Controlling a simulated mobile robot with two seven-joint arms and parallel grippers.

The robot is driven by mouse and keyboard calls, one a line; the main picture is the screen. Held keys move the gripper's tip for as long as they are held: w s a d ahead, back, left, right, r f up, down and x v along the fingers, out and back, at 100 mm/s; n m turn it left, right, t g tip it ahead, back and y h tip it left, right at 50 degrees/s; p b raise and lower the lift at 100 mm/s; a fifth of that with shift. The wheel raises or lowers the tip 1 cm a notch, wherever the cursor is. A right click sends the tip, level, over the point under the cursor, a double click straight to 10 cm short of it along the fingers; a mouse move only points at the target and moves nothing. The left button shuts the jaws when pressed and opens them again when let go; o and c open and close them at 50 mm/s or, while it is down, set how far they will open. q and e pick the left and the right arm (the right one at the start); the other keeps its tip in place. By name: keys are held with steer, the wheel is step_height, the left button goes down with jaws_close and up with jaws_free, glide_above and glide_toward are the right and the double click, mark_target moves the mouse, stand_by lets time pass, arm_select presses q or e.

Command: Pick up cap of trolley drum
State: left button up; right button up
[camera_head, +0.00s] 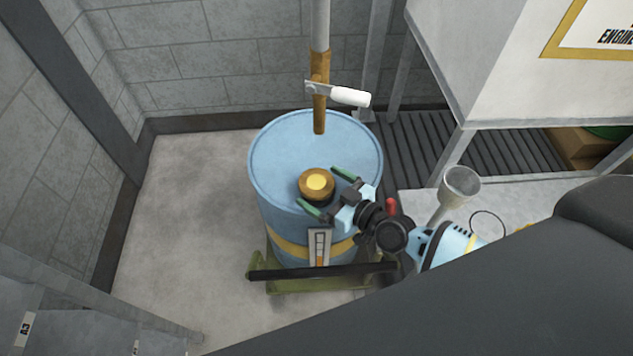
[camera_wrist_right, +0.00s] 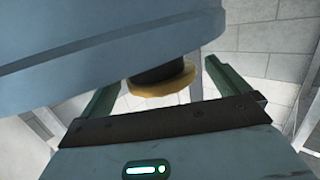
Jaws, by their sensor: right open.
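A light blue drum (camera_head: 275,155) with a yellow band stands on a green trolley (camera_head: 300,285). Its cap (camera_head: 317,184), brown with a yellow centre, sits on the drum top near the front edge. My right gripper (camera_head: 328,189) is open, with its green fingers reaching toward the cap from the lower right. In the right wrist view the yellow-rimmed cap (camera_wrist_right: 163,80) shows beyond and between the two fingers, with the drum (camera_wrist_right: 90,45) filling the upper left. I cannot tell whether the fingers touch the cap. My left gripper is not in view.
A brown and grey pump pipe (camera_head: 319,95) with a white-handled lever (camera_head: 350,96) rises from the drum's back. A grey funnel (camera_head: 461,182) is to the right of the drum. A white cabinet (camera_head: 480,50) stands at the back right. The floor left of the drum is clear.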

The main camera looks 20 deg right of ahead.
steer(key=shift+w+a+f, duration=0.15)
steer(key=shift+w+a, duration=0.25)
steer(key=shift+w, duration=0.2)
steer(key=shift+w+a, duration=0.25)
steer(key=shift+w, duration=0.25)
steer(key=shift+c, duration=0.4)
steer(key=c, duration=1)
